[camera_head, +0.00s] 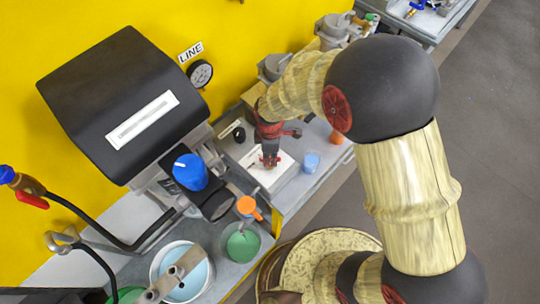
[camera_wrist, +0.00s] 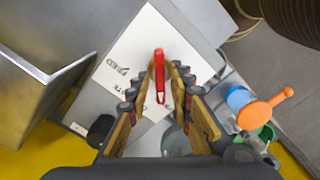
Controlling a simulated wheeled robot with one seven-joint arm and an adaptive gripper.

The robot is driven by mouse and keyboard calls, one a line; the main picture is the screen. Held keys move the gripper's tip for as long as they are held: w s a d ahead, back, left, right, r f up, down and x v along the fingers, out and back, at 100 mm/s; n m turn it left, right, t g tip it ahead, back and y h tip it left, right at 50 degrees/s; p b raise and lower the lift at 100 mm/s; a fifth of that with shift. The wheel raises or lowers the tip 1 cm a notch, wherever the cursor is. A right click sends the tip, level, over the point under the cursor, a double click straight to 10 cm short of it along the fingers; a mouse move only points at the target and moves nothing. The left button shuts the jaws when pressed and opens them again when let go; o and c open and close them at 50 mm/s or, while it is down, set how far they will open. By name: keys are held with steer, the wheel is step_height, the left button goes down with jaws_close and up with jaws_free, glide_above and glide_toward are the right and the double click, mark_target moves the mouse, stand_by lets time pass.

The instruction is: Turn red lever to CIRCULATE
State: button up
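The red lever (camera_wrist: 159,76) lies between the fingers of my gripper (camera_wrist: 164,80) in the wrist view, over a white plate (camera_wrist: 145,42). The fingers stand apart on either side of it, with a narrow gap visible. The plate carries a FEED label and a second label, partly hidden, of which only "TE" shows. In the head view my gripper (camera_head: 270,162) points down at the white plate (camera_head: 284,180). There the lever is too small and covered to make out clearly.
A black-hooded machine (camera_head: 120,95), blue cylinder (camera_head: 190,172), orange-handled item (camera_head: 248,206) and green container (camera_head: 241,243) are to the left and front. A grey metal box (camera_wrist: 40,75) borders the plate.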

jaws_close()
stand_by(0.5)
steer(key=m, duration=0.4)
steer(key=shift+m+p, duration=0.3)
steer(key=shift+p, duration=0.1)
steer(key=shift+m, duration=2)
steer(key=shift+o, duration=1.2)
jaws_free()
